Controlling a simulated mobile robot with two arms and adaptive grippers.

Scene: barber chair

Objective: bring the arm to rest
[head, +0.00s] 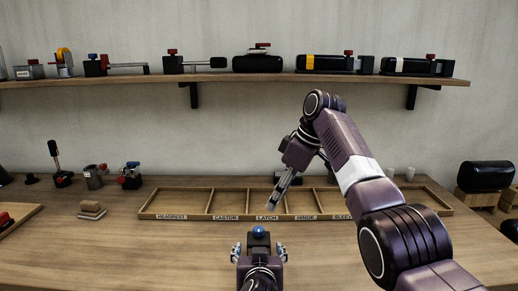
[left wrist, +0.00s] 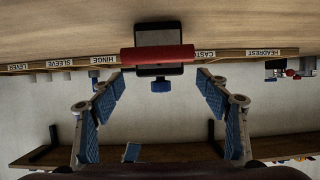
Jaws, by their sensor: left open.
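My right arm comes in from the right, bends at a high elbow and hangs its right gripper (head: 272,204) over the tray near the LATCH label. Its fingers show edge-on, so I cannot tell whether they are apart; I see nothing held. My left gripper (head: 258,250) is low in the middle, in front of the tray. In the left wrist view the left gripper (left wrist: 160,84) is open, its fingers spread wide. A small part with a red bar (left wrist: 157,57), a dark block and a blue knob (head: 258,231) shows between and beyond the fingertips; contact is not visible.
The labelled wooden tray (head: 190,217) spans the back of the table; its visible compartments look empty. Wooden blocks (head: 92,209) and several small clamps stand at the left. A black roll on a wooden stand (head: 485,177) is at the right. A wall shelf (head: 225,78) carries several devices.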

